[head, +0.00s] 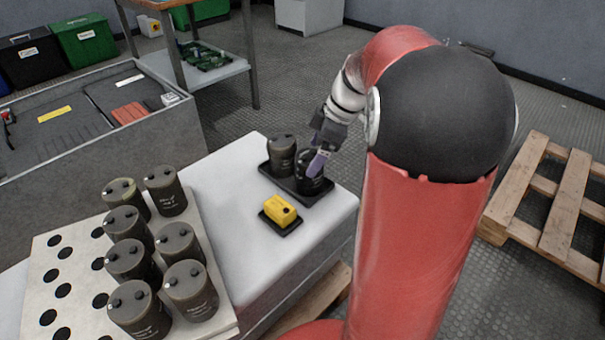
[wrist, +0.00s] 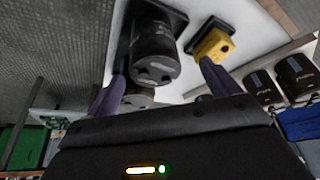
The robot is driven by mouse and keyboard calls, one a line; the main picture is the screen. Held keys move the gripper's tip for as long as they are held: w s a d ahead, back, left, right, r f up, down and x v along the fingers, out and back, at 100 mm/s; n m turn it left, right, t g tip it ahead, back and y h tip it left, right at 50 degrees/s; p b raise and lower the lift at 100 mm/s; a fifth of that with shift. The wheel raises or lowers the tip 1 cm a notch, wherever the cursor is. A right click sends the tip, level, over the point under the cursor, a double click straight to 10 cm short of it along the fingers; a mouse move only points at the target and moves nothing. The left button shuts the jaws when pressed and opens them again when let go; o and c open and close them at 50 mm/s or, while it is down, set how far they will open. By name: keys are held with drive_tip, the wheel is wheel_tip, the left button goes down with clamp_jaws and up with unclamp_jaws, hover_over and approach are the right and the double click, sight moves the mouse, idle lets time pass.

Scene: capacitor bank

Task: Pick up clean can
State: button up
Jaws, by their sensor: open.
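Two dark cylindrical cans stand upright in a black tray on the white table, a rear-left can (head: 282,157) and a front-right can (head: 312,185). My gripper (head: 320,163) is at the front-right can and partly covers it. In the wrist view, my open gripper (wrist: 164,72) has one purple finger on each side of a dark can (wrist: 155,48). I cannot tell whether the fingers touch it. A second can (wrist: 138,98) is partly hidden behind the gripper body. No mark plainly shows which can is the clean one.
A yellow device (head: 280,210) on a small black base sits close to the tray (head: 290,188); it also shows near the right finger in the wrist view (wrist: 213,45). A pale holed board (head: 85,260) at left carries several cans. A wooden pallet (head: 550,210) lies at right.

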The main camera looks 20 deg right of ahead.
sight(306, 169)
drive_tip(key=x, duration=0.6)
drive_tip(key=shift+w+d+f+b, duration=0.15)
drive_tip(key=shift+w+f+b, duration=0.2)
drive_tip(key=shift+f+b, duration=0.05)
drive_tip(key=shift+r, duration=0.1)
drive_tip(key=c, duration=1.5)
drive_tip(key=shift+o, duration=0.2)
drive_tip(key=shift+r, duration=0.1)
wheel_tip(306, 169, up, 20)
drive_tip(key=p, duration=0.3)
